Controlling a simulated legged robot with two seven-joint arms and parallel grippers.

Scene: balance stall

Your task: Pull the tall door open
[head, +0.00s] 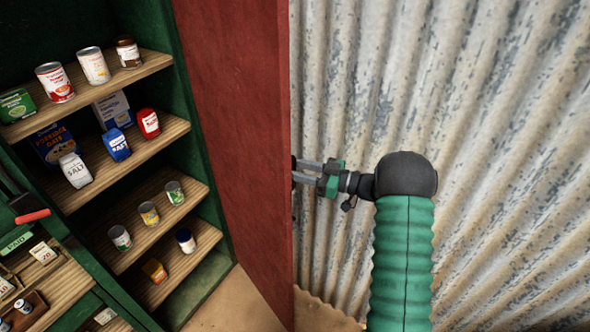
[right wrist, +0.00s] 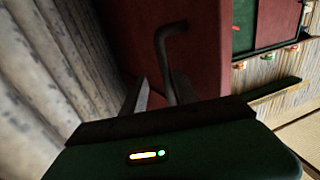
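The tall red door (head: 238,130) stands swung out from the green cabinet (head: 150,35), whose shelves show on its left. My right gripper (head: 300,172) is on the door's outer side in the head view, close to its face, with the door's edge hiding its tips. In the right wrist view a dark bent handle (right wrist: 162,42) stands out from the red door (right wrist: 208,50). The handle's lower end runs down between my fingers (right wrist: 160,95), which are apart, with a gap on the left side. My left gripper is not in view.
Corrugated metal wall (head: 480,90) lies close to the right of the door and behind my arm. Shelves (head: 150,65) hold several cans, boxes and bottles. A counter with price tags (head: 42,252) is at lower left. Brown floor (head: 235,300) shows below the door.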

